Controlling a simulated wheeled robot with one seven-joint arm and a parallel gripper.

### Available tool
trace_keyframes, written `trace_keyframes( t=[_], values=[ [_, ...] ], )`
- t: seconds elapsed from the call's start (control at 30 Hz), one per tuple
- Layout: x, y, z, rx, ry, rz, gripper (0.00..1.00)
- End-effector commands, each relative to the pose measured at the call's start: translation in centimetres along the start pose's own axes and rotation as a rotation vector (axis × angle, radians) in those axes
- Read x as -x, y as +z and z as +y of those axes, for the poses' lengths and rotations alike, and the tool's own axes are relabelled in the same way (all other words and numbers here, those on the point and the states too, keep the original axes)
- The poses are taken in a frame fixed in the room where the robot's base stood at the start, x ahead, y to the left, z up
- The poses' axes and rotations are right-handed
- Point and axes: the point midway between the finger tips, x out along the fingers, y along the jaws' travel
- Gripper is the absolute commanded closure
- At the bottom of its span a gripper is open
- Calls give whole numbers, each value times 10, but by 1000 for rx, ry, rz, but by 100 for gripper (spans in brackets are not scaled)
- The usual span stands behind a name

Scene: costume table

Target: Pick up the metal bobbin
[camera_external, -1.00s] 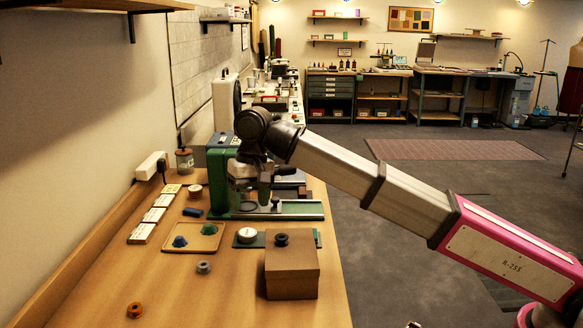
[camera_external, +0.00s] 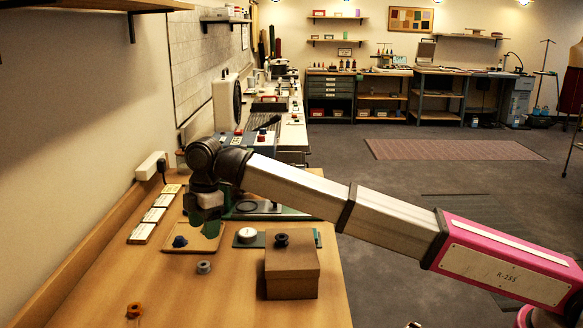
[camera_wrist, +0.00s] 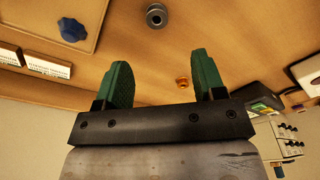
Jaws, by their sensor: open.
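The metal bobbin (camera_external: 204,267) is a small grey spool on the table, left of the brown box and in front of the shallow tray. In the wrist view the metal bobbin (camera_wrist: 156,16) is at the top edge, beyond the fingers and roughly in line with the gap between them. My gripper (camera_external: 205,217) is over the tray, behind and above the bobbin. In the wrist view its green fingers are apart with nothing between them, so my gripper (camera_wrist: 163,68) is open and empty.
The tray (camera_external: 180,249) holds a blue knob (camera_external: 180,241). A brown box (camera_external: 292,275) carries a dark spool (camera_external: 281,240); a white round dial (camera_external: 246,235) lies behind it. An orange spool (camera_external: 134,310) is at the front left. The table between is clear.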

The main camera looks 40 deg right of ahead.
Motion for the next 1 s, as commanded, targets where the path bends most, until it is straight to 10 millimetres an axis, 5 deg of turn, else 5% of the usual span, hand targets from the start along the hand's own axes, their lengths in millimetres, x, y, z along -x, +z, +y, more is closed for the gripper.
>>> trace_keyframes(
  t=[1.0],
  values=[
    [-106,0,4,18,0,0,37]
  ],
)
